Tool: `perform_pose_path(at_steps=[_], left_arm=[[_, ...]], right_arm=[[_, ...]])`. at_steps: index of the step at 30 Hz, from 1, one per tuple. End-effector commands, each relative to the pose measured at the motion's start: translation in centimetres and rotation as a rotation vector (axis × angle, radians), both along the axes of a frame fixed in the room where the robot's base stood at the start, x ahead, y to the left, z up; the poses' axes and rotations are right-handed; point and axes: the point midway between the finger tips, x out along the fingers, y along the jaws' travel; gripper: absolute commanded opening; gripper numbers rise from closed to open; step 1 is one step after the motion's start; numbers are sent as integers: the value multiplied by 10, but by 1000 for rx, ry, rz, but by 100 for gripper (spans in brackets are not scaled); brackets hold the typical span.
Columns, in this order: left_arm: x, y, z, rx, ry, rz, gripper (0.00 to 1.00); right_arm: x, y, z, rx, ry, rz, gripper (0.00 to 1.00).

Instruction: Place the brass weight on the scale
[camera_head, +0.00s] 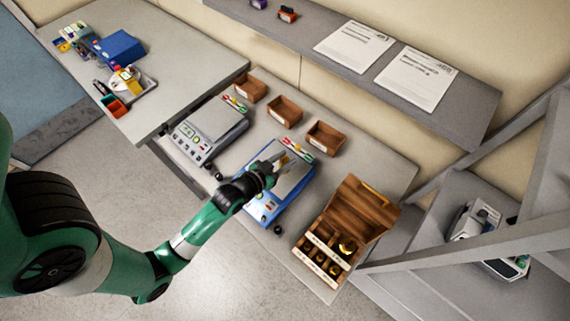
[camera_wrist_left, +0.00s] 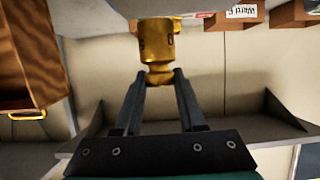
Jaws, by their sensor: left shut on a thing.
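The brass weight (camera_wrist_left: 157,42) is held by its knob between the two fingers of my left gripper (camera_wrist_left: 160,78) in the left wrist view. In the head view my left gripper (camera_head: 275,163) is over the plate of the blue scale (camera_head: 296,179); the weight is small and mostly hidden there. A pale grey surface borders the far end of the weight in the wrist view; I cannot tell whether they touch. A second scale (camera_head: 212,122), white and grey, stands to the left. My right gripper is not in view.
An open wooden box (camera_head: 349,216) with several brass weights stands right of the blue scale. Small wooden trays (camera_head: 285,111) line the table's back. A shelf (camera_head: 445,100) with papers runs above. A side table (camera_head: 180,60) is at the left.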

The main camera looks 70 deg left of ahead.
Motion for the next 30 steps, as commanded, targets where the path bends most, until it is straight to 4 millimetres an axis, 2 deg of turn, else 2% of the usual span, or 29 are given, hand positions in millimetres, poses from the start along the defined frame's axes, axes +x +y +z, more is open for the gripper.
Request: perform_pose_path(at_steps=[5,7,9,12,22,23,27,30], left_arm=[[3,3,-3,2,-4,0,0],[5,9,-11,2,-3,2,0],[4,7,-26,1,-1,0,0],[4,7,-37,2,-2,0,0],[4,6,-40,3,-3,0,0],[4,6,-41,1,0,0,43],[4,6,-40,1,0,0,68],[4,6,-40,1,0,0,70]], right_arm=[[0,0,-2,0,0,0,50],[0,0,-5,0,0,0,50],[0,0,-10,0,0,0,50],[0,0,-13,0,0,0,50],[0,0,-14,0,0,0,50],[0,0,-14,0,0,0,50],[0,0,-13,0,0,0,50],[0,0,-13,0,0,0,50]])
